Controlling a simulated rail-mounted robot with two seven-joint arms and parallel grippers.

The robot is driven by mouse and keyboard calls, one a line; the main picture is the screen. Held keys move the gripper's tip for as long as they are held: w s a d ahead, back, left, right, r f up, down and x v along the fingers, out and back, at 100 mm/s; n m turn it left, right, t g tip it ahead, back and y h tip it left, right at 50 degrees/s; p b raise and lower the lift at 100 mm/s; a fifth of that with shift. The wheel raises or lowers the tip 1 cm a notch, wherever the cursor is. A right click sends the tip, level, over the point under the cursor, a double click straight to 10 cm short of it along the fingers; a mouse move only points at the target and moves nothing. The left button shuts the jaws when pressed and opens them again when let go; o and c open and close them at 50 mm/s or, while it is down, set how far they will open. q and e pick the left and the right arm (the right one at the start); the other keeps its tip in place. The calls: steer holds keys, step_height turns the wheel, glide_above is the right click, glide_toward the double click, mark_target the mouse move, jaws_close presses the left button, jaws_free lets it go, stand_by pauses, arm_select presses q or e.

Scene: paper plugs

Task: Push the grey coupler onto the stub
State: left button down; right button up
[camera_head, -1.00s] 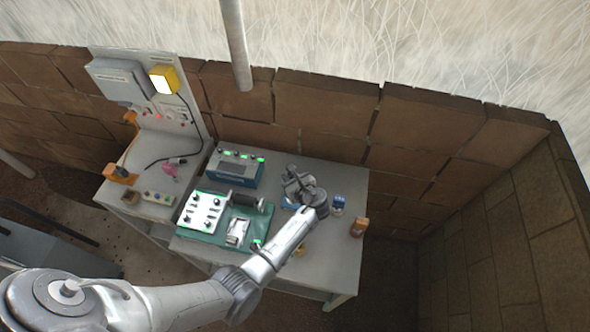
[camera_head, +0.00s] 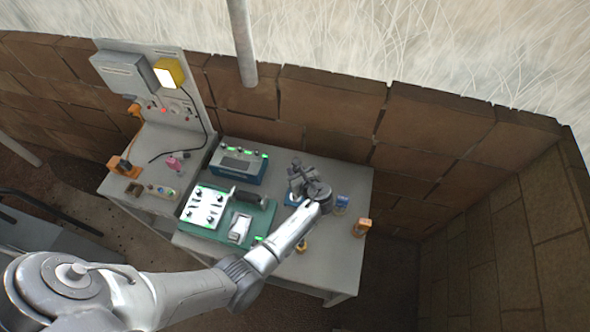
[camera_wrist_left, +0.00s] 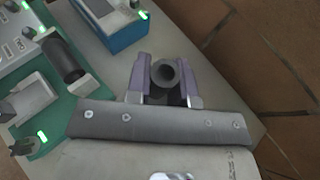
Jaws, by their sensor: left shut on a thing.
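My left gripper (camera_head: 297,168) is over the right part of the grey table. In the left wrist view my left gripper (camera_wrist_left: 164,82) is shut on a grey coupler (camera_wrist_left: 163,64), a short tube with a dark round opening, held between two purple-grey fingers. In the head view the coupler is too small to make out. A black cylinder (camera_wrist_left: 67,63) lies on the green board; it also shows in the head view (camera_head: 249,198). I cannot tell whether it is the stub. The coupler is apart from it. My right gripper is not in view.
A blue box with green lights (camera_head: 240,165) stands behind the green board (camera_head: 206,227). Blue (camera_head: 342,203) and orange (camera_head: 361,228) blocks stand at the table's right. A panel with a yellow lamp (camera_head: 169,72) rises at left. A brick wall is behind.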

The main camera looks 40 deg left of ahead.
arm_select(q)
steer(key=shift+f+b, duration=2)
steer(key=shift+f, duration=0.9)
steer(key=shift+r+p, duration=0.1)
steer(key=shift+p, duration=0.35)
steer(key=shift+f+b, duration=0.65)
steer(key=shift+f, duration=0.2)
steer(key=shift+f+b, duration=0.6)
steer(key=shift+f, duration=0.2)
steer(key=shift+f+b, duration=0.45)
steer(key=shift+f, duration=0.15)
